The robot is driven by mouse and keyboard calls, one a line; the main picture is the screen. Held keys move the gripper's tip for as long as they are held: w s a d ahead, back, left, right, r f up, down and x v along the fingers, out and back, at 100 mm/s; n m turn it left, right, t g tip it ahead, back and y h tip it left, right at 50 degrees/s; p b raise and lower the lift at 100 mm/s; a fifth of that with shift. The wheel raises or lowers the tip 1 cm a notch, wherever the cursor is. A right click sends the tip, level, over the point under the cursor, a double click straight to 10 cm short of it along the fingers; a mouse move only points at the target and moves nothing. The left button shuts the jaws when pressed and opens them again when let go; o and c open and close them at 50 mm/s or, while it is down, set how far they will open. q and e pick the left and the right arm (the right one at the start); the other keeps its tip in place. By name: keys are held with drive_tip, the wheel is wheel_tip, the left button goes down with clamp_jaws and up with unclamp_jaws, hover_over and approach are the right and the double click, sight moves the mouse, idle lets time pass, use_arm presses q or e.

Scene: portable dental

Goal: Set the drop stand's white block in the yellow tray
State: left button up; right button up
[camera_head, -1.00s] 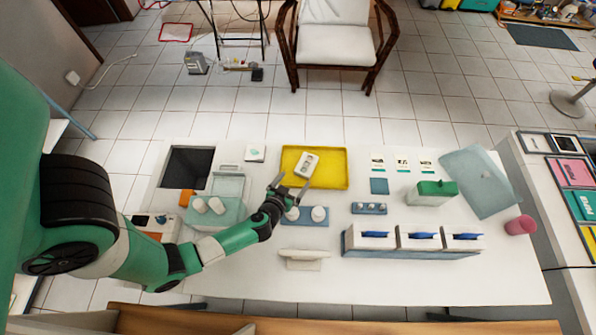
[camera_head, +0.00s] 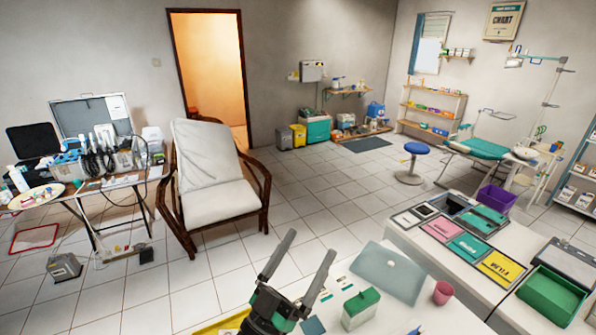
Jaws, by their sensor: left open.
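The yellow tray (camera_head: 222,323) shows only as a strip of its far edge at the bottom of the head view, left of my gripper. The rest of it is cut off by the frame. The white block is not visible now. My left gripper (camera_head: 308,246) points up at bottom centre, its two grey fingers spread wide with nothing between them. My right gripper is not in view.
A side counter carries coloured panels (camera_head: 470,246). A wooden armchair (camera_head: 215,185) stands beyond the table.

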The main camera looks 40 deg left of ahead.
use_arm(q)
drive_tip(key=s+d+r+m+h, duration=0.2)
drive_tip(key=d+r+m+h, duration=0.3)
drive_tip(key=r, duration=0.4)
drive_tip(key=s+d+r+m+h, duration=0.2)
drive_tip(key=d+r+m+h, duration=0.3)
drive_tip(key=r, duration=0.4)
drive_tip(key=s+a+r+n+t+y, duration=0.1)
drive_tip(key=s+r+n+y, duration=0.1)
drive_tip(key=r, duration=0.3)
drive_tip(key=s+a+r+n+t+y, duration=0.1)
drive_tip(key=s+a+r+n+y, duration=0.1)
drive_tip(key=r, duration=0.4)
drive_tip(key=s+n+y, duration=0.1)
drive_tip(key=n, duration=0.1)
drive_tip(key=shift+s+r+n+t+y, duration=0.15)
drive_tip(key=shift+s+n+t+y, duration=0.1)
drive_tip(key=shift+n+t+y, duration=0.15)
drive_tip(key=shift+r, duration=0.1)
wheel_tip(320, 180, up, 20)
drive_tip(key=p, duration=2)
